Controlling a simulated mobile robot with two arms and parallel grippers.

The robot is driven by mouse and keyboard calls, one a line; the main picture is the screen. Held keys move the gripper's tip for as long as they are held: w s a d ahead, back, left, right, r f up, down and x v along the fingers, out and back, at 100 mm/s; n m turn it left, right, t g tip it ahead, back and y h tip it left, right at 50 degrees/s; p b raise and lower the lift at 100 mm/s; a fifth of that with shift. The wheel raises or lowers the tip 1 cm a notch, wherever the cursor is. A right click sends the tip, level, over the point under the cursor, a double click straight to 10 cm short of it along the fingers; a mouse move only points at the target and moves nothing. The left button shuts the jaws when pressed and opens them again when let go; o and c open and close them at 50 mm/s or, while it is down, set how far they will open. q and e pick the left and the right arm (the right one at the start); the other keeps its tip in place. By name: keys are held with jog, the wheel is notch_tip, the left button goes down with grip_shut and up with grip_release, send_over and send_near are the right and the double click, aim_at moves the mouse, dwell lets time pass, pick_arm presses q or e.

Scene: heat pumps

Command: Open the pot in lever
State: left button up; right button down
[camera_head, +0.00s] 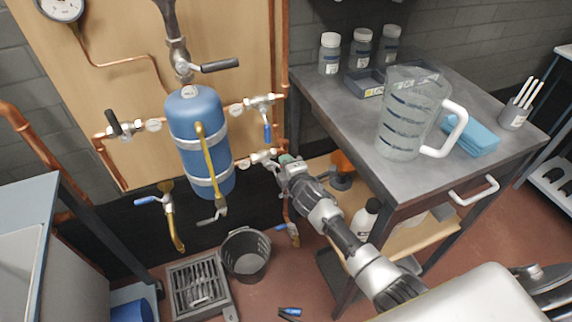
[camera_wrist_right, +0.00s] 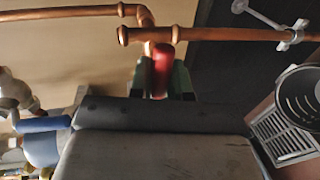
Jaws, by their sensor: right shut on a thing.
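My right gripper (camera_head: 284,162) reaches up from the lower right to the piping just right of the blue tank (camera_head: 190,115). In the right wrist view, its green-padded fingers (camera_wrist_right: 160,78) are shut on a red lever handle (camera_wrist_right: 161,62) beside a copper pipe. In the head view the gripper hides this handle. A valve fitting (camera_head: 262,156) joins the tank's lower right side to the pipe near the fingertips. I cannot tell how far the lever is turned. My left gripper is out of view.
A blue-handled valve (camera_head: 267,132) is close above my right gripper. A metal cart (camera_head: 345,125) with a measuring jug (camera_head: 404,125) and bottles stands to the right. A black bucket (camera_head: 246,257) and a floor grate (camera_head: 196,288) are below. A black lever (camera_head: 220,65) is above the tank.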

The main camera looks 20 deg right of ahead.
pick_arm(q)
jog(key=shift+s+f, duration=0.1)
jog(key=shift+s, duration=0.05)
pick_arm(e)
jog(key=shift+r, duration=0.1)
dwell(0.3)
jog(key=c, duration=1.1)
grip_release()
jog(key=shift+s, duration=0.1)
jog(key=shift+s+r, duration=0.1)
jog(key=shift+s, duration=0.2)
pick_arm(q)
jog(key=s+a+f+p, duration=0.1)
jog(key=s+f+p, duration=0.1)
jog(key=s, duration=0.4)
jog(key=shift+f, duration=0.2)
pick_arm(e)
jog(key=s+r, duration=0.2)
jog(key=s, duration=0.7)
jog(key=shift+s+d, duration=0.2)
jog(key=shift+s, duration=0.2)
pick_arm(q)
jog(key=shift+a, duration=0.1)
